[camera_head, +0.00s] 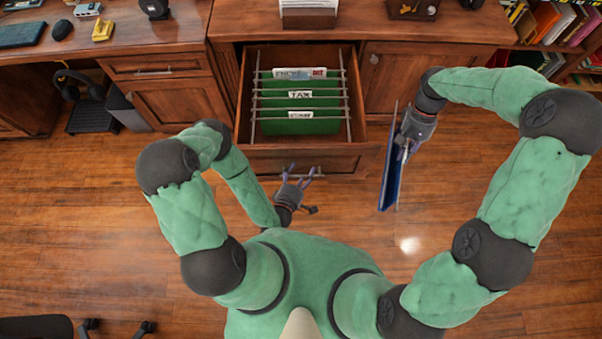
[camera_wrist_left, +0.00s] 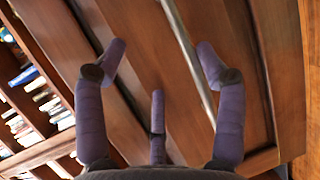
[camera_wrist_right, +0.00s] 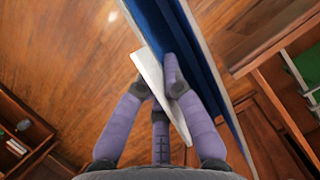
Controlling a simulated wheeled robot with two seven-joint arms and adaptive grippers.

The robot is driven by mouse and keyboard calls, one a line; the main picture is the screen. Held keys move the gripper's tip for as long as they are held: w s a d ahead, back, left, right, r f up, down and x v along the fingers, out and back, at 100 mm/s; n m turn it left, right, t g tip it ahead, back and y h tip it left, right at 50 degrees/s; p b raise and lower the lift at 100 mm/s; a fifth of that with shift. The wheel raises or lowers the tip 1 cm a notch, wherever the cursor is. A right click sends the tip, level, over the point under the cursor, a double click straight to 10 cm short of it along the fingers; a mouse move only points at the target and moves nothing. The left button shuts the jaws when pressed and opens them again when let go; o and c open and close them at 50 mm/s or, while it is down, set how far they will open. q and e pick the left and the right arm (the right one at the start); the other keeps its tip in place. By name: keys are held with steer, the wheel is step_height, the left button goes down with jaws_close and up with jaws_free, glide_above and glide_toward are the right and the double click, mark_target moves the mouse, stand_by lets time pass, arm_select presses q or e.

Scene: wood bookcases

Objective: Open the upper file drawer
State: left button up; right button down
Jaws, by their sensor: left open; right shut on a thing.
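The upper file drawer (camera_head: 258,160) is pulled out of the wooden cabinet, with green hanging folders (camera_head: 300,126) and white tabs, one reading TAX, inside. My left gripper (camera_head: 302,172) is open and empty at the drawer's front. In the left wrist view, its spread fingers (camera_wrist_left: 160,62) are on either side of the long metal handle (camera_wrist_left: 187,42); whether they touch it I cannot tell. My right gripper (camera_head: 403,147) is shut on a blue folder (camera_head: 389,184), held upright right of the drawer. The folder's white part (camera_wrist_right: 160,90) is between the fingers in the right wrist view.
A smaller drawer (camera_head: 160,66) and cabinet door are shut at left. A dark bin (camera_head: 126,108) stands beside them. A shut cabinet door (camera_head: 385,72) is behind my right gripper. Bookshelves stand at far right. The wooden floor (camera_head: 90,220) is clear at left.

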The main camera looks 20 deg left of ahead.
mark_target(305, 155)
arm_select(q)
steer(key=o, duration=0.6)
steer(key=shift+t, duration=0.3)
steer(key=r, duration=0.2)
steer(key=w+r, duration=0.1)
steer(key=r, duration=0.2)
steer(key=shift+c, duration=0.2)
arm_select(e)
steer(key=shift+w, duration=0.25)
arm_select(q)
steer(key=shift+s+a+r, duration=0.1)
steer(key=shift+s+r, duration=0.1)
steer(key=shift+r, duration=0.35)
steer(key=shift+s+r, duration=0.2)
steer(key=shift+r, duration=0.35)
steer(key=c, duration=0.6)
arm_select(e)
steer(key=shift+s+r, duration=0.4)
steer(key=shift+s, duration=0.15)
arm_select(q)
steer(key=shift+w, duration=0.15)
arm_select(e)
steer(key=shift+w+f, duration=0.25)
arm_select(q)
steer(key=shift+r, duration=0.15)
arm_select(e)
steer(key=shift+s, duration=0.1)
